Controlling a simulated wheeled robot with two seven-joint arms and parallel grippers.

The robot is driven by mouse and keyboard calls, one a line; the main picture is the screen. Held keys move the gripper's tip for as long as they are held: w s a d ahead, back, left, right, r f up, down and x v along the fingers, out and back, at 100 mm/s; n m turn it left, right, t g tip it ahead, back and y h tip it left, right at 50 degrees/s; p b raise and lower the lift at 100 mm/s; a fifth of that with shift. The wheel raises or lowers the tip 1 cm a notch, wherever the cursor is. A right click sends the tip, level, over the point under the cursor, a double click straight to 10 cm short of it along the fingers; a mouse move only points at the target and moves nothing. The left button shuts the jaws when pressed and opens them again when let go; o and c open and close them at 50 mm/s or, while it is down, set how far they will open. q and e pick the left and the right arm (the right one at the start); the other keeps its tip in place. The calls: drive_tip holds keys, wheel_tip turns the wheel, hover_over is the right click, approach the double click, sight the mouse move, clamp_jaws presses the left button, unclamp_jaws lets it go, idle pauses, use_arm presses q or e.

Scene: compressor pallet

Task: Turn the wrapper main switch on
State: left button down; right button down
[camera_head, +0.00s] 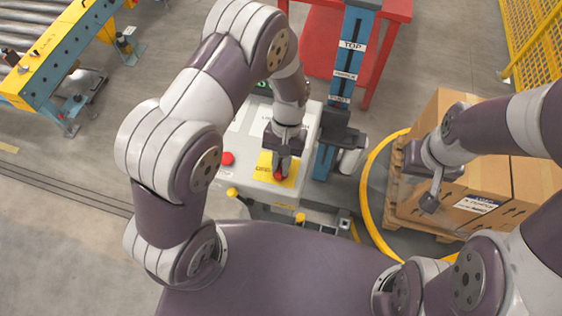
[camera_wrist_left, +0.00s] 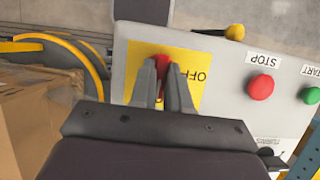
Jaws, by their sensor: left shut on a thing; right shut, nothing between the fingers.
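The wrapper's control panel (camera_head: 240,150) is a light grey box below my left arm. Its main switch is a red knob (camera_wrist_left: 161,62) on a yellow plate (camera_wrist_left: 193,92), which reads OFF in the left wrist view. My left gripper (camera_wrist_left: 165,80) is shut on the red knob, with one finger on each side of it. In the head view the same gripper (camera_head: 282,168) points down at the plate, with a bit of red at its tips. The fingers hide part of the knob and the plate's lettering. My right gripper (camera_head: 431,200) is shut and empty, above the boxes at the right.
A red STOP button (camera_wrist_left: 261,87) and a green START button (camera_wrist_left: 312,95) sit beside the yellow plate. Cardboard boxes (camera_head: 500,215) stand on a wooden pallet at the right, with a yellow ring (camera_head: 367,185) beside them. A blue mast (camera_head: 347,75) rises behind the panel.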

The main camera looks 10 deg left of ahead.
sight(281, 166)
use_arm(q)
drive_tip(key=c, duration=1.1)
unclamp_jaws()
drive_tip(key=shift+s+f, duration=0.25)
drive_tip(key=shift+w, duration=0.1)
drive_tip(key=shift+w+r, duration=0.15)
drive_tip(key=shift+w+r, duration=0.15)
drive_tip(key=shift+r, duration=0.05)
drive_tip(key=b+v, duration=0.1)
drive_tip(key=v, duration=0.2)
drive_tip(key=shift+w, duration=0.1)
drive_tip(key=p+v, duration=0.6)
drive_tip(key=v, duration=0.3)
